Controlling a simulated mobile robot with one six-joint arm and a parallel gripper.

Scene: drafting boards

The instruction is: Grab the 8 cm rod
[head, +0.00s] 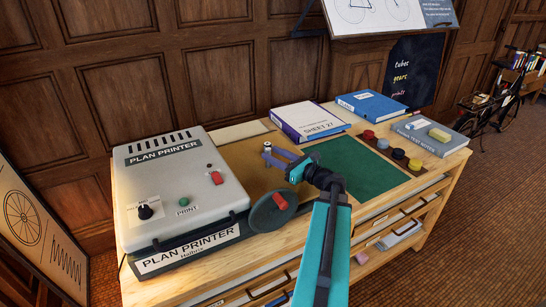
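A small upright, pale grey piece (267,147) with a darker top is at the fingertips. It may be the rod, but its length cannot be read. I cannot tell whether the fingers touch it or stand around it. The gap between the fingers is too small to judge. No other piece is clearly a rod.
A grey plan printer (178,187) stands left. A green mat (365,167), round coloured pieces (398,154), a binder (309,120), a blue book (371,105) and a grey book (434,136) occupy the right and back.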

